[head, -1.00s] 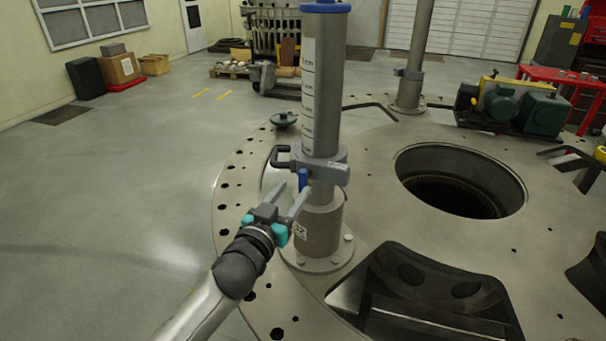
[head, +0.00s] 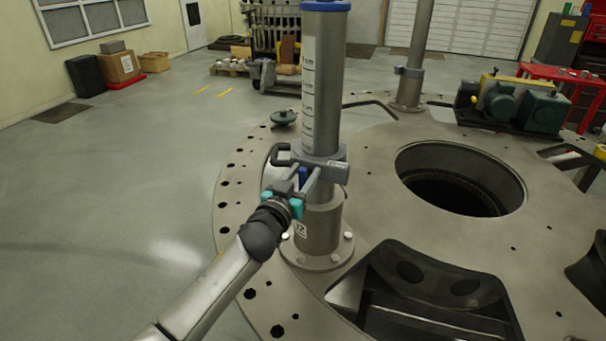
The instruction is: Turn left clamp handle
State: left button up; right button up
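The left clamp is a grey collar (head: 331,171) around the near upright metal post (head: 322,100). A black loop grip (head: 281,155) sticks out at its left. A small blue handle (head: 303,174) hangs at the clamp's front. My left gripper (head: 304,171) is right at the clamp, its two grey fingers apart, with the blue handle showing between them. I cannot tell whether either finger touches the handle. The fingertips overlap the grey collar in the picture. My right gripper is not in view.
The post stands on a bolted flange (head: 332,259) on the round turret plate (head: 380,215). A large round hole (head: 455,180) lies to the right, a dark recessed opening (head: 420,290) in front. A second post (head: 412,70) and a green machine (head: 535,110) stand farther back.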

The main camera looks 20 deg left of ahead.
pick_arm(q)
grip_shut()
jog(key=shift+m, duration=0.4)
jog(key=m, duration=0.4)
jog(key=shift+d+f, duration=0.1)
jog(key=shift+d, duration=0.2)
jog(key=shift+s+d+f+m, duration=0.15)
jog(key=shift+f+m, duration=0.1)
jog(key=shift+m, duration=1.9)
jog(key=shift+w+d+f+m, duration=0.15)
jog(key=shift+f+m, duration=0.1)
jog(key=shift+m, duration=1.95)
jog(key=shift+s+d+f+m, duration=0.15)
jog(key=shift+f+m, duration=0.1)
jog(key=shift+m, duration=1.9)
